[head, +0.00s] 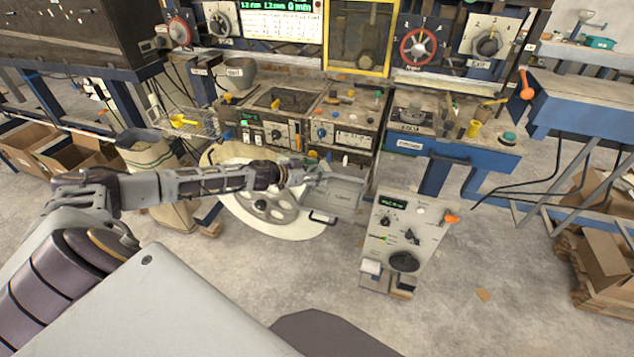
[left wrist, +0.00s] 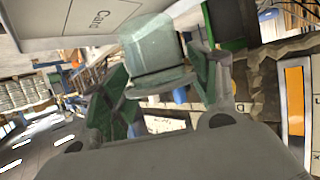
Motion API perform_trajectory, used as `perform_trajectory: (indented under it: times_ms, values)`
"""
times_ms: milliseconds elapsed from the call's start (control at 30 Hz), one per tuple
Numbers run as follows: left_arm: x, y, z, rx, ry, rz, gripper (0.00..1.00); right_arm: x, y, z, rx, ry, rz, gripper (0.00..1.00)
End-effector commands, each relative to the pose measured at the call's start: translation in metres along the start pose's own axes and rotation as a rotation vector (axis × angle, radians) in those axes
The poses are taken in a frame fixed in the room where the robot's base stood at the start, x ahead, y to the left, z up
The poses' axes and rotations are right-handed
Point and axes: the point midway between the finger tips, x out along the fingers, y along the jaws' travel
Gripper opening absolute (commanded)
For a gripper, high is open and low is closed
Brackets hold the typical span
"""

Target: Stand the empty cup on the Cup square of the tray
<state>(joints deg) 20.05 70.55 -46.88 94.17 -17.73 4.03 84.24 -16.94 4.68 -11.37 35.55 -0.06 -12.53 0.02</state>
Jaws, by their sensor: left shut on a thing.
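My left gripper (head: 311,174) reaches in from the left, over the left part of the grey tray (head: 347,202). In the left wrist view its green-padded fingers (left wrist: 160,82) are shut on a clear, pale green cup (left wrist: 153,50). The cup's far end lies close to the tray's pale surface (left wrist: 85,18), which carries a square marked Card. I cannot tell whether the cup touches the tray. In the head view the cup is small and partly hidden by the fingers, and the Cup square cannot be made out. My right gripper is not in view.
A round pale table with a holed grey disc (head: 268,210) is under my left arm. A control box (head: 404,240) with knobs stands right of the tray. A bench with panels and knobs (head: 290,130) is behind. A wire basket (head: 195,124) is at the left.

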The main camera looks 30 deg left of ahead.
Motion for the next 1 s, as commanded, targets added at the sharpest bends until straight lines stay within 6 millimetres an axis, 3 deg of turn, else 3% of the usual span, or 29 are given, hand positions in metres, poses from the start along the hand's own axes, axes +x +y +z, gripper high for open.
perform_trajectory:
  times_ms: [333, 633, 1000]
  values:
    - [0.005, 0.0, 0.01, 0.0, 0.001, 0.0, 0.36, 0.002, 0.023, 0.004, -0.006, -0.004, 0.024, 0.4]
    - [0.006, 0.0, 0.013, -0.001, 0.0, 0.0, 0.36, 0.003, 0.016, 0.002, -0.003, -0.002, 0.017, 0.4]
    - [0.017, 0.001, 0.042, -0.003, 0.0, 0.0, 0.36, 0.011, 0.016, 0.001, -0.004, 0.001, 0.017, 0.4]
